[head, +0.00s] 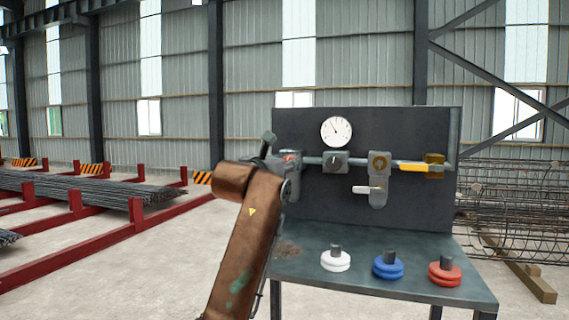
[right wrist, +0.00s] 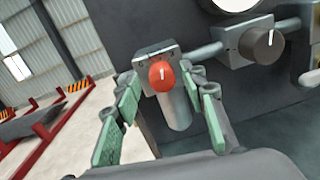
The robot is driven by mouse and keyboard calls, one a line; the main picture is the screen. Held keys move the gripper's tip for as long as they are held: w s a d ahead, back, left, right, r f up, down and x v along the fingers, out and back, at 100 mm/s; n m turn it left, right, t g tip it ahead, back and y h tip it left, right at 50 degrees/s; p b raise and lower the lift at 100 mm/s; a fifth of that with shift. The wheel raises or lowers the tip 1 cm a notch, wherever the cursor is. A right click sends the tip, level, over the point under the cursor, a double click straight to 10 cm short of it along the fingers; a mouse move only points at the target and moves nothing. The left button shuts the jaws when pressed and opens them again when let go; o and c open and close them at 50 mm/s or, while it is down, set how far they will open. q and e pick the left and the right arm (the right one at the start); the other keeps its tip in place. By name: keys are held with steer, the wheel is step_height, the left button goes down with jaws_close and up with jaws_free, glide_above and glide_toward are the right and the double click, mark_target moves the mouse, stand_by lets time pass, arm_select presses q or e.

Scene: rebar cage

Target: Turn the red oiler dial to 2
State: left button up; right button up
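The red oiler dial (right wrist: 162,76) is a round red knob with a short white mark, on a grey block above a grey cylinder. In the right wrist view its mark points roughly up; no numbers are legible. In the head view only a bit of the red dial (head: 290,157) shows, at the left end of the pipe. My right gripper (right wrist: 163,85) is open, with one green-padded finger on each side of the dial and gaps visible. In the head view my right gripper (head: 278,153) is partly hidden behind my brown arm. My left gripper is not in view.
A grey dial block (head: 335,161), a lever valve (head: 378,180) and a yellow handle (head: 412,167) sit along the pipe. A gauge (head: 336,131) is above. White (head: 335,261), blue (head: 388,266) and red (head: 445,271) knobbed discs stand on the bench (head: 330,278).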

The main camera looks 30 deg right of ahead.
steer(key=v, duration=1.2)
steer(key=shift+d, duration=0.1)
stand_by(0.4)
